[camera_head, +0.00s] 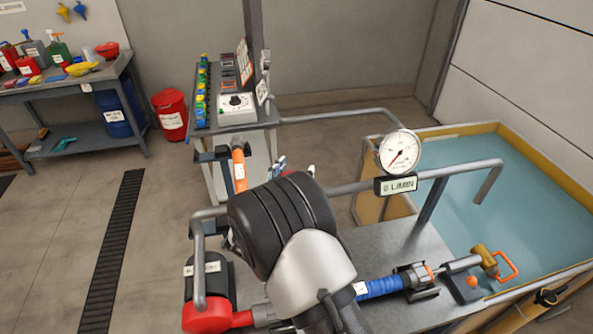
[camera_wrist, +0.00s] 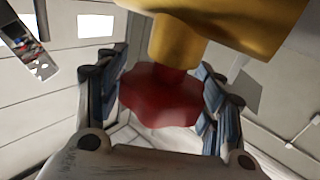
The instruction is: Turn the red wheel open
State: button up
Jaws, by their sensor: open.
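The red wheel (camera_wrist: 158,98) shows large in the wrist view, with a lobed rim, below a brass-yellow valve body (camera_wrist: 225,30). My gripper (camera_wrist: 160,88) is open, with one finger on each side of the wheel. The right finger looks very close to the rim; I cannot tell if it touches. In the head view my gripper (camera_head: 292,167) shows only as fingertips past my dark arm. A sliver of red beside them may be the wheel. The rest of it is hidden by my arm.
A pressure gauge (camera_head: 401,152) and a flow display (camera_head: 396,185) sit on the pipework at right, near a water tank (camera_head: 470,200). A red-and-black pump (camera_head: 208,290) stands at lower left. A control panel (camera_head: 237,108) rises behind. Open floor lies left.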

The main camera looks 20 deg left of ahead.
jog(key=shift+w+d, duration=0.1)
jog(key=shift+w, duration=0.65)
jog(key=shift+c, duration=0.3)
jog(key=c, duration=0.9)
jog(key=shift+f, duration=0.2)
jog(key=shift+c, duration=1)
